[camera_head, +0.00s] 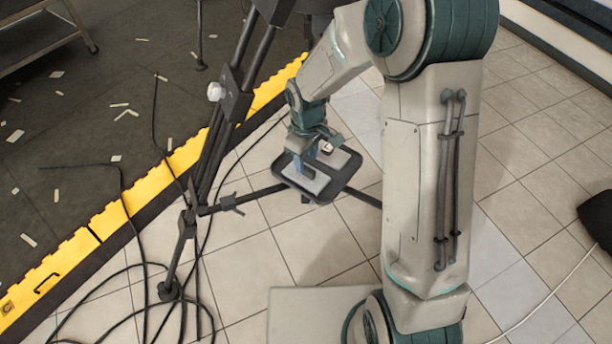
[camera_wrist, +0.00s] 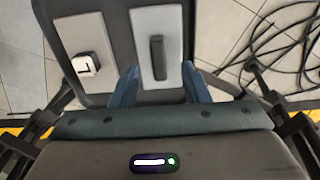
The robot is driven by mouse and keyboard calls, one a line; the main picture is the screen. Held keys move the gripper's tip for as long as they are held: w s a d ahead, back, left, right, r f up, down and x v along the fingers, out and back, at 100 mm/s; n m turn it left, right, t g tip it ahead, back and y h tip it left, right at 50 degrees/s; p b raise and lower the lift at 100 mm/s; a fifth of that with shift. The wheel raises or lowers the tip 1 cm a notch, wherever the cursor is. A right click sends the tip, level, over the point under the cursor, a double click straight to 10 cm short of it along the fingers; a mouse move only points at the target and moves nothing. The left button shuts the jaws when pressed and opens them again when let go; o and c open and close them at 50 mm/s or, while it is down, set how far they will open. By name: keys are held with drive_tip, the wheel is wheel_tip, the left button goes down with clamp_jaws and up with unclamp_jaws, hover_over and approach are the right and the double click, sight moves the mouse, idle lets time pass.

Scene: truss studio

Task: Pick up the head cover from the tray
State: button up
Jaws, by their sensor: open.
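A black tray (camera_head: 352,183) holds two light grey pads side by side; its dark divider also shows in the wrist view (camera_wrist: 120,40). A dark, narrow upright-looking bar (camera_wrist: 158,57) lies on the right pad in the wrist view, and a small white and black block with a dark mark (camera_wrist: 88,64) lies on the left pad. I cannot tell for sure which is the head cover. My gripper (camera_head: 306,160) is over the tray with its blue fingers open. In the wrist view my gripper (camera_wrist: 159,72) has its fingertips either side of the dark bar, with gaps on both sides.
A black tripod stand (camera_head: 232,105) rises close to the left of the tray. Loose black cables (camera_head: 140,265) lie on the tiled floor at left, beside a yellow mat edge (camera_head: 185,158). Open tiles (camera_head: 545,165) lie at right.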

sight(306, 168)
wheel_tip(306, 168, down, 3)
drive_tip(key=shift+w+f+b, duration=0.1)
drive_tip(key=shift+b, duration=0.3)
clamp_jaws()
